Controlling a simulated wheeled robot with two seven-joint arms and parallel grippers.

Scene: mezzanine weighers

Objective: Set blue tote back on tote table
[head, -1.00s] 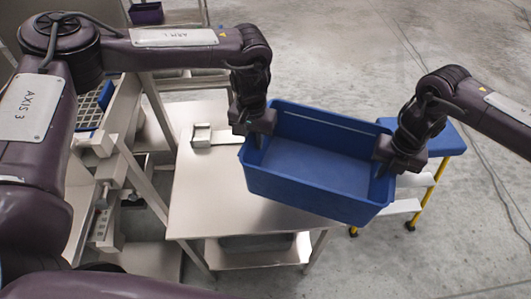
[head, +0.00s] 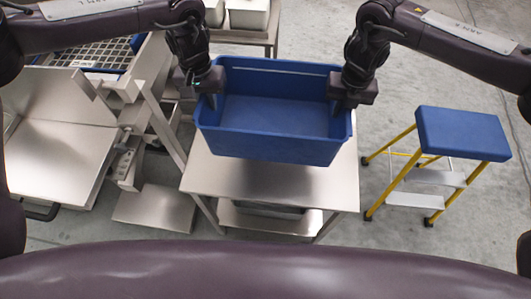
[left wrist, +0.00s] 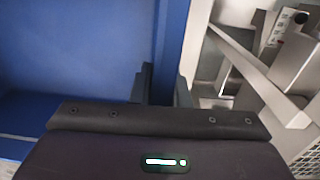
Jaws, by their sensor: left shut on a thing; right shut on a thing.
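The blue tote (head: 270,145) is empty and roughly level in the head view, over the steel table (head: 300,185). I cannot tell whether its underside touches the tabletop. My left gripper (head: 209,98) is shut on the tote's left end wall. My right gripper (head: 342,106) is shut on its right end wall. In the left wrist view, the tote's blue wall (left wrist: 172,40) runs between the fingers of my left gripper (left wrist: 160,85). The tote hides the back of the tabletop.
A blue-topped step stool (head: 462,133) with yellow legs stands right of the table. Steel machinery with a grid panel (head: 85,54) is at the left. Pale bins (head: 248,14) sit on another table behind. The table's front strip is bare.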

